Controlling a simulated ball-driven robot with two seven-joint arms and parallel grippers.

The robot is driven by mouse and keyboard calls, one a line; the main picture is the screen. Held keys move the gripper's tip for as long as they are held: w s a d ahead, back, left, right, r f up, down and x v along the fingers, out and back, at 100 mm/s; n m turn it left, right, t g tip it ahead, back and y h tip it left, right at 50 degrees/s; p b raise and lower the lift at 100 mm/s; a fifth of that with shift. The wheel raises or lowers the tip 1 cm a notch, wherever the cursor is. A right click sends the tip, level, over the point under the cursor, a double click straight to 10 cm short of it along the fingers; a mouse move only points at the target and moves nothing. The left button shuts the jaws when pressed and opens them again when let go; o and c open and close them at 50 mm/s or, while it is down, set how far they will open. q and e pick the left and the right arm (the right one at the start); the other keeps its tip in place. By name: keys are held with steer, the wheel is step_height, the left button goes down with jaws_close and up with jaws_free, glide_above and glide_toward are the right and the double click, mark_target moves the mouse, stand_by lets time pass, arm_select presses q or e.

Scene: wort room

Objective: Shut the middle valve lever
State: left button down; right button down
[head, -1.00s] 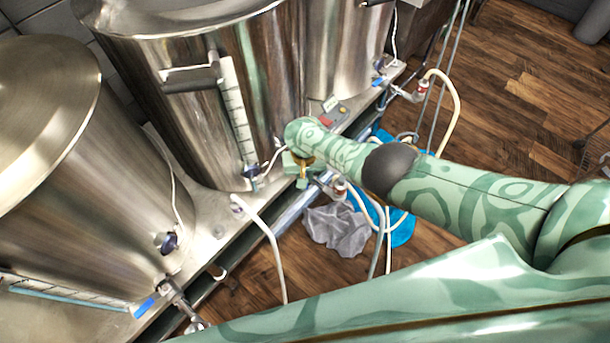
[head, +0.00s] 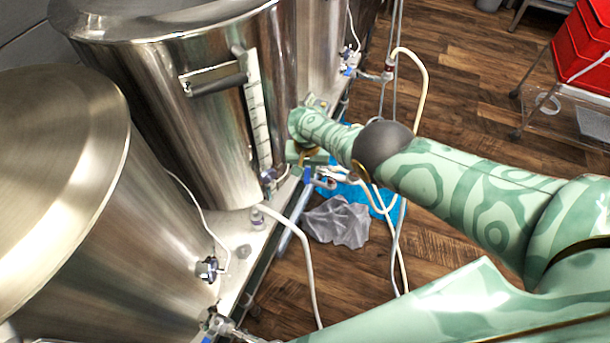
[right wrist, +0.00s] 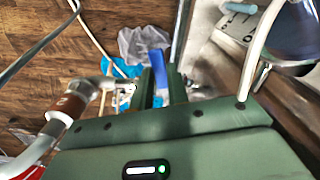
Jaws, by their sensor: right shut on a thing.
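The middle valve (head: 325,183) sits at the foot of the middle steel kettle (head: 190,120). Its blue lever (head: 307,176) shows just below my right gripper (head: 305,160). In the right wrist view the blue lever (right wrist: 173,82) stands between the two dark green fingers of my right gripper (right wrist: 163,88), which is shut on it. The fingers hide part of the lever, and its exact angle to the pipe is hard to tell. My left gripper is in neither view.
A left kettle (head: 60,180) and a far kettle (head: 318,50) flank the middle one; a far valve (head: 348,62) shows. White hoses (head: 310,265) hang in front. A grey cloth (head: 338,220) and blue cloth (head: 385,205) lie below. Red crates (head: 585,45) stand right on a cart.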

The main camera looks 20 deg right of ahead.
steer(key=shift+s+a+f+m, duration=0.35)
steer(key=shift+a+f+m, duration=0.05)
steer(key=shift+a, duration=0.05)
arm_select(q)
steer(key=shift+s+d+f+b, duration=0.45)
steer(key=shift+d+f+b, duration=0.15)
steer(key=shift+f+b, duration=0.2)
arm_select(e)
steer(key=shift+w+a+m, duration=0.25)
steer(key=shift+a+m, duration=0.15)
steer(key=shift+m, duration=0.35)
steer(key=shift+w+a+m, duration=0.2)
steer(key=shift+a+m, duration=0.15)
steer(key=shift+m, duration=0.4)
steer(key=shift+r, duration=0.1)
steer(key=c, duration=1.4)
jaws_free()
steer(key=shift+w+a, duration=0.1)
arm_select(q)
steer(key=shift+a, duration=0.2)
arm_select(e)
steer(key=shift+o, duration=0.2)
steer(key=shift+w+r, duration=0.1)
steer(key=shift+r, duration=0.05)
